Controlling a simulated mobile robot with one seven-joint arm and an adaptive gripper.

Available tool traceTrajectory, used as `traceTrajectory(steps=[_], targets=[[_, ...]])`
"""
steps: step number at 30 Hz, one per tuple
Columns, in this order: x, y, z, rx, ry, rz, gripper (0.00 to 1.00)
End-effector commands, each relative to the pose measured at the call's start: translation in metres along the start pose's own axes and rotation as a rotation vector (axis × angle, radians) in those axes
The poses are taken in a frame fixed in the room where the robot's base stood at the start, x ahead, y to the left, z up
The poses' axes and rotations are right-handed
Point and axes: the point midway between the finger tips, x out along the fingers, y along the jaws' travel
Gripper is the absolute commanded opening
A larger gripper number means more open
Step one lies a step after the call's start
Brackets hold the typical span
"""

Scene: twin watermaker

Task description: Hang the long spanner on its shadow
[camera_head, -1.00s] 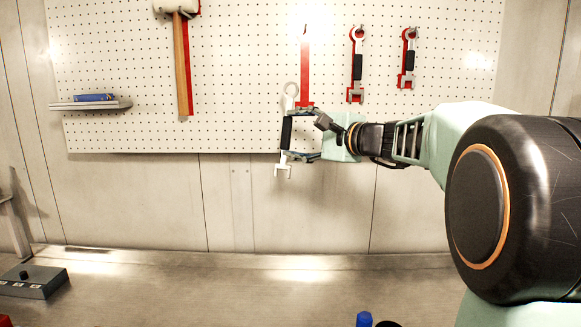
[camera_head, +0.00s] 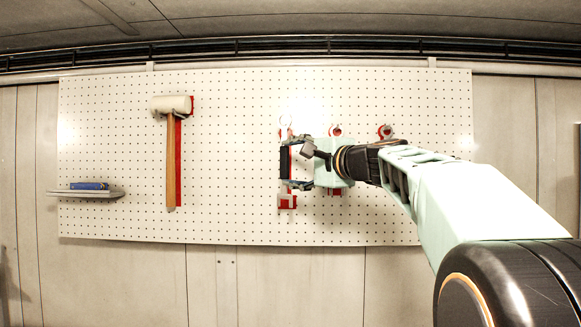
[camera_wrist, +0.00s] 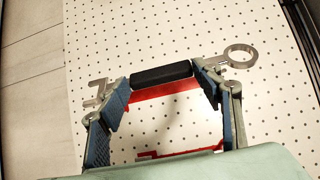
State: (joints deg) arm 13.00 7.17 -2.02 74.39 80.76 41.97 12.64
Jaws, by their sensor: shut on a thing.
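The long spanner (camera_head: 285,162) hangs upright in my gripper (camera_head: 291,163), ring end up, in front of the white pegboard. My gripper is shut on its black handle. In the wrist view the handle (camera_wrist: 162,74) lies between the fingertips (camera_wrist: 164,83), with the ring end to the right and the open jaw to the left. Its red shadow (camera_wrist: 165,93) shows as a strip beside and behind the handle, roughly parallel to it. In the head view the spanner covers much of the shadow. Whether the spanner touches the board or a hook, I cannot tell.
A small shelf (camera_head: 108,194) holds a blue item (camera_head: 90,185).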

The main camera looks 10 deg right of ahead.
Motion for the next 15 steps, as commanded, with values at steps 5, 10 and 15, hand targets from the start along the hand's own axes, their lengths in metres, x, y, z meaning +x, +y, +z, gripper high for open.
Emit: traceTrajectory(steps=[5, 10, 15], targets=[[0.009, -0.001, -0.007, 0.001, 0.000, -0.001, 0.31], [0.017, 0.000, -0.013, 0.001, 0.000, -0.001, 0.31], [0.025, 0.001, -0.019, 0.000, 0.000, -0.001, 0.31]])
